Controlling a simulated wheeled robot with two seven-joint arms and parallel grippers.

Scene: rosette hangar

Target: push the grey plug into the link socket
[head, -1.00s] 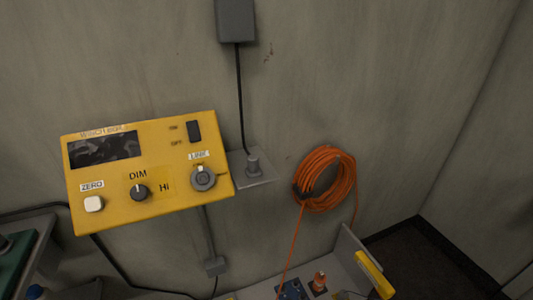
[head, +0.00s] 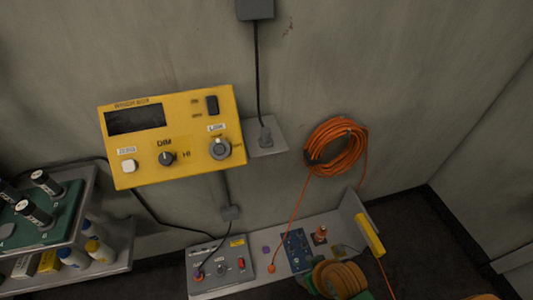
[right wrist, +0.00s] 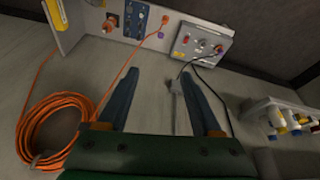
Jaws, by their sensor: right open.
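The grey plug (head: 265,137) stands on a small grey wall ledge (head: 279,147), with a black cable running up from it. The link socket (head: 220,148) is a round grey ring at the lower right of the yellow panel (head: 148,172), just left of the plug. My right gripper (right wrist: 160,75) is open and empty in the right wrist view, its two blue-grey fingers apart. Neither plug nor socket can be made out there. In the head view its fingers do not show. My left gripper is not in view.
An orange cable coil (head: 337,145) hangs on the wall to the right and also shows in the right wrist view (right wrist: 37,130). Below is a grey bench with a control box (head: 215,268). A rack with bottles (head: 75,258) stands at left. A grey box (head: 255,8) is above the plug.

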